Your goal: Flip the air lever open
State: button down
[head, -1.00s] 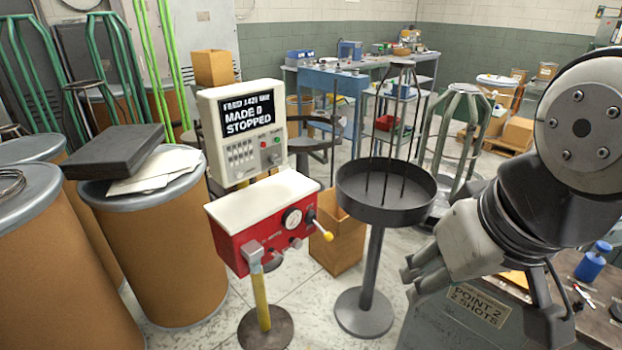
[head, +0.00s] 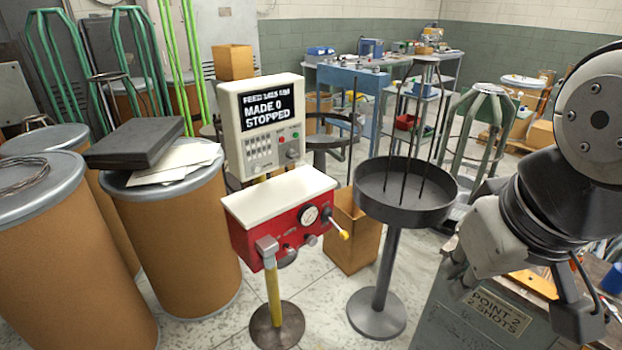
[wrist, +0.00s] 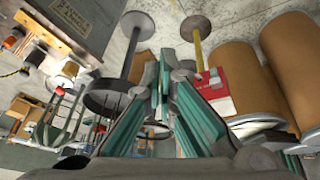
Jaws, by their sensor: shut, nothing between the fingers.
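The red air box (head: 291,221) with a white top stands on a yellow post, with a round gauge and knobs on its front. The air lever (head: 344,235) is a short metal arm with a yellow tip, slanting down and out at the box's right end. My gripper (head: 455,272) is shut and empty, right of the lever and well apart from it, beyond the dark round tray. In the wrist view my gripper's green fingers (wrist: 164,68) point toward the floor area, with the red box (wrist: 213,84) to their right. I cannot make out the lever there.
The dark round tray (head: 376,207) on a pedestal, with upright rods, stands between the box and my arm. A white control panel (head: 262,133) reading STOPPED is behind the box. Brown drums (head: 178,240) crowd the left. A grey bench (head: 465,323) is at lower right.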

aim_at(339, 230)
jog(key=w+a+f+n+g+h+b, duration=0.1)
jog(key=w+f+n+h+b, duration=0.2)
jog(key=w+f+n+b, duration=0.55)
jog(key=w+a+f+n+g+h+b, duration=0.1)
jog(key=w+a+f+n+h+b, duration=0.3)
jog(key=w+f, duration=0.85)
jog(key=w+a+f+n+t+h+b, duration=0.1)
jog(key=w+a+f+n+t+b, duration=0.1)
jog(key=w+a+f+n+b, duration=0.3)
jog(key=w+a+f+n+t+b, duration=0.3)
jog(key=w+a+f+n+b, duration=0.2)
jog(key=w+a+f, duration=0.4)
jog(key=w+f+b, duration=0.1)
jog(key=w+f, duration=0.2)
jog(key=w, duration=0.2)
jog(key=shift+w+f+n+h+b, duration=0.2)
jog(key=shift+f+n+h+b, duration=0.1)
jog(key=shift+n+h+b, duration=0.1)
jog(key=b+x, duration=0.5)
jog(key=x, duration=1.5)
jog(key=shift+w+d+r+b, duration=0.1)
jog(key=shift+d+r+b, duration=0.15)
jog(key=shift+r, duration=0.8)
jog(key=shift+w+d+r+b, duration=0.1)
jog(key=shift+d+r+b, duration=0.1)
jog(key=shift+r, duration=0.9)
